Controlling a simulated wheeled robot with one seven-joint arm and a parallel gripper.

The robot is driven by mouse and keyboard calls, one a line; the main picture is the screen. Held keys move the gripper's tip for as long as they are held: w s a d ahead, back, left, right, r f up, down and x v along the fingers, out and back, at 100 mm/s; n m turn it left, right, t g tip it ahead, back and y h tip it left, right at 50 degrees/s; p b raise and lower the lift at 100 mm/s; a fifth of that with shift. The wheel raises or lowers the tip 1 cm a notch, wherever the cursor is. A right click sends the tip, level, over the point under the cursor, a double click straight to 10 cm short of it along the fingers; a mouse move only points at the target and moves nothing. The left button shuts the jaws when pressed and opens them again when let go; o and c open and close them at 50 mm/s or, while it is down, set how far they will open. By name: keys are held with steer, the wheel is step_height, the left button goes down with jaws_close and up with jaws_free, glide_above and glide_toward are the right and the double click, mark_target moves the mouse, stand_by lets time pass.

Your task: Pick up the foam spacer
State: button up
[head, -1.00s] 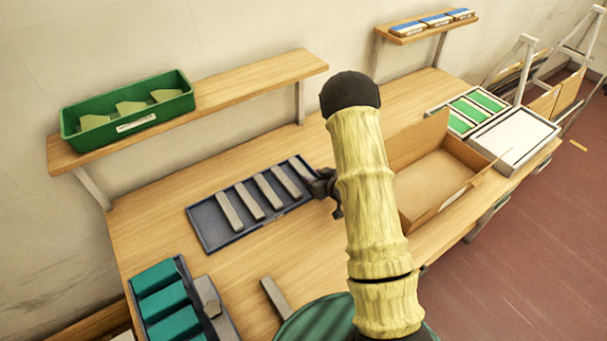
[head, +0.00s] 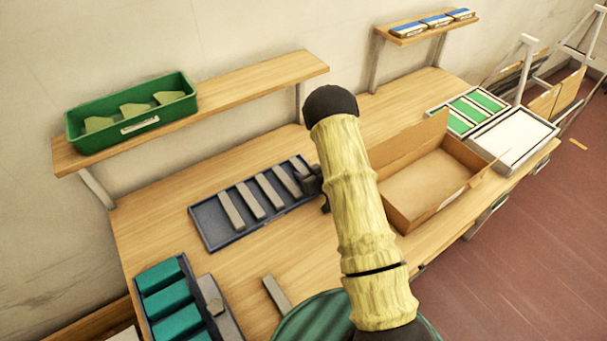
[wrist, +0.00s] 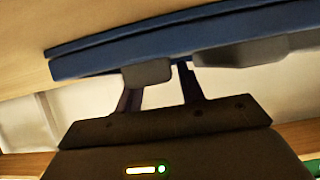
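Several long grey bars (head: 250,200), perhaps the foam spacers, lie side by side in a shallow dark blue tray (head: 214,240) on the bench in the head view. My gripper (head: 314,184) is low at the tray's right end, close to the rightmost bar, and partly hidden by my arm. In the wrist view, my gripper (wrist: 163,80) has its two fingers apart with a gap between them. A grey bar end (wrist: 147,73) overlaps the left fingertip there, below the blue tray edge (wrist: 110,62). I cannot tell whether they touch.
An open cardboard box (head: 425,190) stands right of my arm. Teal blocks (head: 165,300) fill a case at the front left, and a loose grey bar (head: 276,295) lies near the front edge. A green bin (head: 135,110) sits on the wall shelf (head: 240,90) above.

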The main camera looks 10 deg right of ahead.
steer(key=c, duration=0.7)
steer(key=shift+r, duration=0.1)
step_height(320, 180, up, 10)
steer(key=b, duration=0.2)
stand_by(0.6)
